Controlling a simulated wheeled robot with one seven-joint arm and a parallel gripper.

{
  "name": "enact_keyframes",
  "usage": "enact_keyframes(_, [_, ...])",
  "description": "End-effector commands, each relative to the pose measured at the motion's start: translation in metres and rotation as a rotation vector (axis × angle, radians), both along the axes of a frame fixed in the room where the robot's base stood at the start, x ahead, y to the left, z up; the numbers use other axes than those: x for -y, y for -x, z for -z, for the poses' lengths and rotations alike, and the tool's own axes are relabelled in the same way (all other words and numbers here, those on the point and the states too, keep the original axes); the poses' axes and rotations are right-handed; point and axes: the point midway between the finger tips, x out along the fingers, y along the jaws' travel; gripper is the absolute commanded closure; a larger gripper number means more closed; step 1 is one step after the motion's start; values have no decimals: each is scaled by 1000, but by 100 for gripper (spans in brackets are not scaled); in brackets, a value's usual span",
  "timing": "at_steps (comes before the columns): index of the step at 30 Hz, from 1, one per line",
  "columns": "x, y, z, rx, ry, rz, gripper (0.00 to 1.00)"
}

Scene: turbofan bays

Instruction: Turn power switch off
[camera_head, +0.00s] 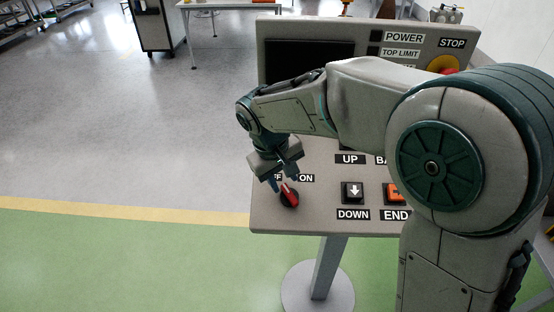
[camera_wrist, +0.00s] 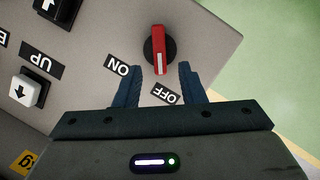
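The power switch is a red rotary knob on a black round base (camera_head: 291,199), at the lower left of the control panel (camera_head: 320,215). In the wrist view the red knob (camera_wrist: 158,40) stands with its white mark pointing roughly toward the OFF label (camera_wrist: 164,94), away from the ON label (camera_wrist: 121,69). In the head view the knob tilts up-left, toward the OFF side. My gripper (camera_head: 285,182) is at the knob. In the wrist view my gripper (camera_wrist: 158,67) is open, its fingers apart and empty; the tips flank the knob's near end without visible contact.
UP/DOWN buttons (camera_head: 353,192) and an orange END button (camera_head: 394,193) lie right of the switch. An upright panel (camera_head: 270,28) with a dark screen and STOP button (camera_head: 445,65) stands behind. My arm covers much of the console. Floor left is clear.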

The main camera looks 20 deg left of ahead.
Motion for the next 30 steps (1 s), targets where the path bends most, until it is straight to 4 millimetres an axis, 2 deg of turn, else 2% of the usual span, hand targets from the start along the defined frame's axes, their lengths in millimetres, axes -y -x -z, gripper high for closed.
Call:
enact_keyframes(1, [-3,2,-13,5,-5,-2,64])
enact_keyframes(6, [-9,8,-48,3,-3,-1,64])
enact_keyframes(12, [-14,14,-75,1,-2,-3,64])
enact_keyframes(17, [-15,15,-83,-1,-1,-3,64])
enact_keyframes(30, [-14,15,-83,-1,-1,-1,64])
